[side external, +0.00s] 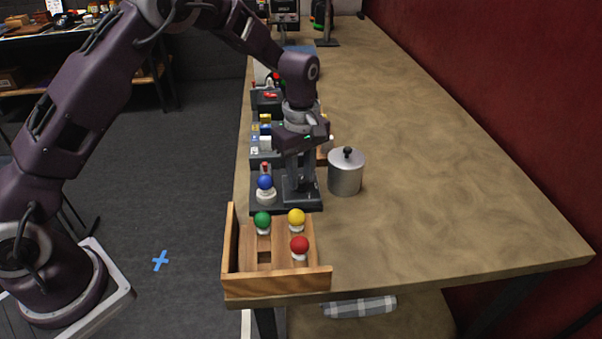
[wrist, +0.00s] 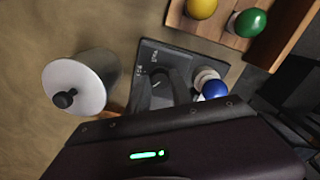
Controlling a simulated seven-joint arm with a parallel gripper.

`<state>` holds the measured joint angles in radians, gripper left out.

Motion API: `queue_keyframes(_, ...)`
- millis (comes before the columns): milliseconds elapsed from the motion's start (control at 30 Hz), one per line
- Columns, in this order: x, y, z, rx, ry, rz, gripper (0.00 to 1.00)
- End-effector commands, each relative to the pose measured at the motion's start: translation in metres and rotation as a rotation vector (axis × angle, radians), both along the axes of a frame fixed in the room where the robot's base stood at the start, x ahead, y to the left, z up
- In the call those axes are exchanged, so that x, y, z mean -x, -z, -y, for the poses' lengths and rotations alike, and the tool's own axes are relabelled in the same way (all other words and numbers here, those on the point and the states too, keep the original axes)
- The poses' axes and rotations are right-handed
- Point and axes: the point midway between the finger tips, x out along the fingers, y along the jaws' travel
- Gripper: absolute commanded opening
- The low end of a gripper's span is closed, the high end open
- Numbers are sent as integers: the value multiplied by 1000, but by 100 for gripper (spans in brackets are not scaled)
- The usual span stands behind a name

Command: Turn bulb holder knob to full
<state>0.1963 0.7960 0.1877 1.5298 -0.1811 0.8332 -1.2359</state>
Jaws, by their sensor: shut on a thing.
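The bulb holder (side external: 258,209) is a dark base near the table's left edge. A blue bulb (side external: 265,183) stands upright in its white socket; it also shows in the wrist view (wrist: 214,89). My gripper (side external: 301,193) points down over the holder's right part, its fingers shut on the knob. In the wrist view my gripper (wrist: 178,88) covers most of the knob. Small white markings show on the base (wrist: 152,55) beside it, too blurred to read. The knob's exact setting cannot be told. The blue bulb does not look lit.
A wooden tray (side external: 229,262) with green, yellow and red bulbs stands in front of the holder. A metal pot (side external: 345,175) with a black-knobbed lid stands close to its right. Boxes with buttons (side external: 267,101) stand behind. The table's right side is clear.

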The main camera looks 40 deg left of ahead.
Motion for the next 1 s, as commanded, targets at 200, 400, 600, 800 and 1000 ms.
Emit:
queue_keyframes(200, 0, -1, 0, 0, 167, 1, 0)
queue_keyframes(400, 0, -1, 0, 1, 358, 2, 0)
queue_keyframes(600, -1, -1, 0, 1, 547, 3, 0)
queue_keyframes(800, -1, -1, 0, 0, 738, 3, 0)
queue_keyframes(1000, -1, -1, 0, 0, 928, 3, 0)
